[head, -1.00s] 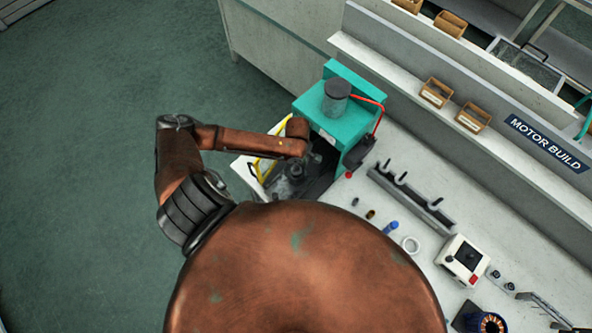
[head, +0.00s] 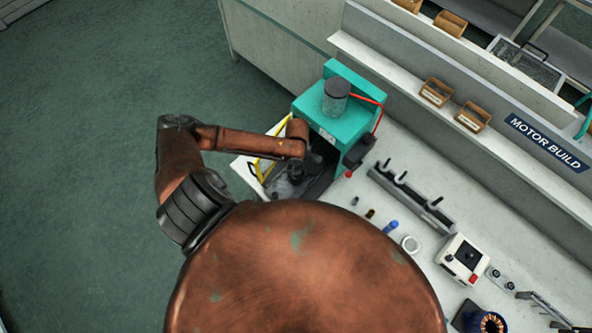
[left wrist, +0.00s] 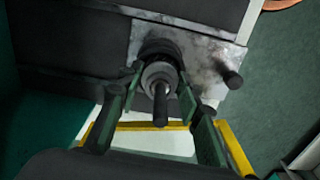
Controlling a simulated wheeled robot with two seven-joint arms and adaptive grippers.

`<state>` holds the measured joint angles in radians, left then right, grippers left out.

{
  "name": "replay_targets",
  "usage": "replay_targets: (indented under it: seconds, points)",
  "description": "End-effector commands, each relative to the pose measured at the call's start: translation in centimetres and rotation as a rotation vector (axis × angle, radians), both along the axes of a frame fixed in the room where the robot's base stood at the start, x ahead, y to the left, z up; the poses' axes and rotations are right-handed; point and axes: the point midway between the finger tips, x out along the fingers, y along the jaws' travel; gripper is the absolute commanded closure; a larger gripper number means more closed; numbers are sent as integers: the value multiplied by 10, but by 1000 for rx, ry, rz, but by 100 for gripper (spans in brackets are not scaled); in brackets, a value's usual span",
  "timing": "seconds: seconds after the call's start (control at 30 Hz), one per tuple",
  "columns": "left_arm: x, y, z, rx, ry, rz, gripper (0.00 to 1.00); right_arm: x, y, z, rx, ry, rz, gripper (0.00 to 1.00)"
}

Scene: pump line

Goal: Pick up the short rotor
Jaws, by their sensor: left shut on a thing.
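The short rotor (left wrist: 161,77), a dark stepped cylinder with a thin shaft towards the camera, stands upright on a worn metal plate (left wrist: 205,62) in the left wrist view. My left gripper (left wrist: 157,88) has its two green-grey fingers on either side of it and is shut on it. In the head view the left gripper (head: 296,172) is low in front of the teal machine (head: 340,115), over its dark bed; my arm partly hides the rotor there. My right gripper is not in view.
A yellow-edged white board (head: 252,172) lies beside the machine. To the right on the bench are a grey rack (head: 410,198) with upright pins, a blue part (head: 391,226), a white ring (head: 410,244) and a white control box (head: 462,262). Open floor lies to the left.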

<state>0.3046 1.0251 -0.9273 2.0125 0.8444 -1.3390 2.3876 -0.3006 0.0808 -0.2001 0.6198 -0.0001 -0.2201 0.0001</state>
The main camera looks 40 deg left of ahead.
Motion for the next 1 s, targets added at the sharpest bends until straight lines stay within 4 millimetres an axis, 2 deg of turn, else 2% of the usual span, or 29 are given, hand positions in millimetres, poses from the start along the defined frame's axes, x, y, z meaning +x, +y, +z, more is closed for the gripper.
replay_targets:
  seconds: [0.1,0.63,0.9,1.0]
  points:
    - [0,0,0,0,0,0,100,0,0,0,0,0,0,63]
    - [1,1,4,1,-3,0,100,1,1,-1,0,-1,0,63]
    - [2,0,29,-1,-5,1,100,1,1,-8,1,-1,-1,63]
    - [-5,-8,42,-3,-3,-3,100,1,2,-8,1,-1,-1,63]
